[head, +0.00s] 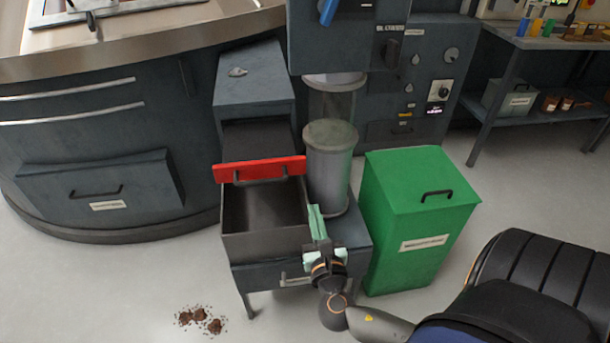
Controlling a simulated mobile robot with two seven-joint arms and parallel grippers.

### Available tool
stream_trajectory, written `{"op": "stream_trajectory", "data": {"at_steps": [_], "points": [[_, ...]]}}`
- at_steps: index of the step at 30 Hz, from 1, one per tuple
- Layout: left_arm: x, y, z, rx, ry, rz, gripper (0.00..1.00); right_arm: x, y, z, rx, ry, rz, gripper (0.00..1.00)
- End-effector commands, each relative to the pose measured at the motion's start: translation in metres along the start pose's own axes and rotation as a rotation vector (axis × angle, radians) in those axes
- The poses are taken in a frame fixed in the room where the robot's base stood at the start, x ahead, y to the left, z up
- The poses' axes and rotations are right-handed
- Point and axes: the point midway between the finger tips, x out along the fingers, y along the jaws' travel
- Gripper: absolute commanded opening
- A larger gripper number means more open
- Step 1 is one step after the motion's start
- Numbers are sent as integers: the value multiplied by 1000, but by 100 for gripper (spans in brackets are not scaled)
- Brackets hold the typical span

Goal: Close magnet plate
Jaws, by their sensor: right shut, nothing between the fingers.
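A red plate with a dark handle (290,164), which looks like the magnet plate, stands across the middle of a dark open-topped metal housing (238,247). Behind it the housing has a dark recess below a sloped grey cover (254,85). In front of it is an open, empty-looking box section. My right gripper (314,213) is shut and empty at the right front edge of this box, to the right of and nearer than the red plate. It is apart from the handle. My left gripper is out of view.
A grey cylinder (327,175) stands just right of the housing. A green bin (415,245) with a lid handle stands further right. Brown crumbs (200,319) lie on the floor at front left. A curved counter (95,180) fills the left; open floor lies before it.

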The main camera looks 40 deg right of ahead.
Motion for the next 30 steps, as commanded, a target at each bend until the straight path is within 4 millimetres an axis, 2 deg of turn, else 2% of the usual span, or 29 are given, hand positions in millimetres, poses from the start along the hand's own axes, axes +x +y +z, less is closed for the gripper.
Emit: {"op": "stream_trajectory", "data": {"at_steps": [12, 18, 24, 30], "points": [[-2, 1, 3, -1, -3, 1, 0, 85, 0, 0, 4, -1, -1, 0], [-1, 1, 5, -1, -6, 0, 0, 116, 0, -1, 5, 3, 0, 0], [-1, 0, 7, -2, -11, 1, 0, 129, 0, -1, 6, 4, 0, 0], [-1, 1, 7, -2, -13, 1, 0, 130, 0, -1, 6, 5, 1, 0]]}}
